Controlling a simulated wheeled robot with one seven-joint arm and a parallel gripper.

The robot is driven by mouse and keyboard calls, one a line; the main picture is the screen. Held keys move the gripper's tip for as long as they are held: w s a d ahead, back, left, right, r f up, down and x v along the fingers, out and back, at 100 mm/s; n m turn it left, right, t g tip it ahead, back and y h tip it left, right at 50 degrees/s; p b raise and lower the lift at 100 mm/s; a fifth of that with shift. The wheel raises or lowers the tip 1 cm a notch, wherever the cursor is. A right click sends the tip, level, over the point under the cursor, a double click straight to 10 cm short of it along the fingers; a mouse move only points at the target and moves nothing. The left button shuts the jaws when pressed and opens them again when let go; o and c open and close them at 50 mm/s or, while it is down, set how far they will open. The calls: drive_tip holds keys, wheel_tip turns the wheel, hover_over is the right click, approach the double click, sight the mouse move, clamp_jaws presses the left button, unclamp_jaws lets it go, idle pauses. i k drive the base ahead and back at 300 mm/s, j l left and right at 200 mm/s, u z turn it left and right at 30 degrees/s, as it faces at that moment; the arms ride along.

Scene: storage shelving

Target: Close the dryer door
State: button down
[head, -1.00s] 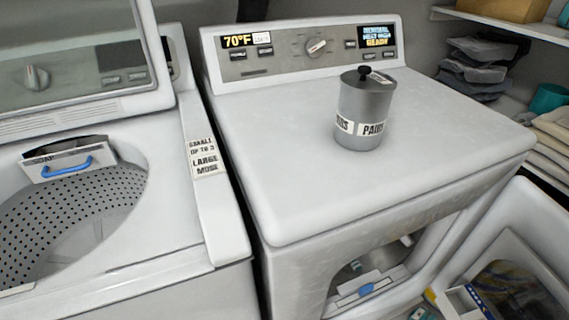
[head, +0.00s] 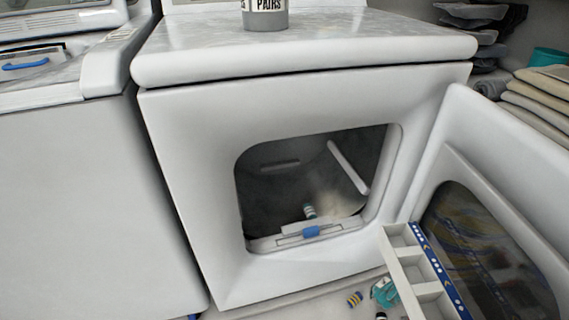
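The white dryer (head: 185,130) stands in the middle of the head view, with its front opening uncovered. Its door (head: 505,150) is swung wide open to the right, hinged at the dryer's right side. The door's inner face has a dark window panel (head: 475,245). Inside the drum (head: 280,185) lies a small striped item (head: 309,210). A blue latch-like tab (head: 311,232) sits at the opening's lower rim. My gripper is not in view.
A white compartment tray (head: 415,270) with a blue edge stands by the open door. Small items, one teal (head: 384,292), lie on the floor. A washer (head: 80,190) stands at left. A grey canister (head: 265,17) is on the dryer. Folded towels (head: 540,100) are at right.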

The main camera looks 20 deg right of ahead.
sight(488, 191)
drive_tip(key=i+j, duration=0.1)
drive_tip(key=j, duration=0.45)
drive_tip(key=i+j, duration=0.1)
drive_tip(key=j, duration=0.4)
drive_tip(key=i+j, duration=0.1)
drive_tip(key=j, duration=0.45)
drive_tip(key=j+z, duration=0.7)
drive_tip(key=z, duration=0.15)
drive_tip(key=j+z, duration=0.4)
drive_tip(key=l+z, duration=0.1)
drive_tip(key=z, duration=1.6)
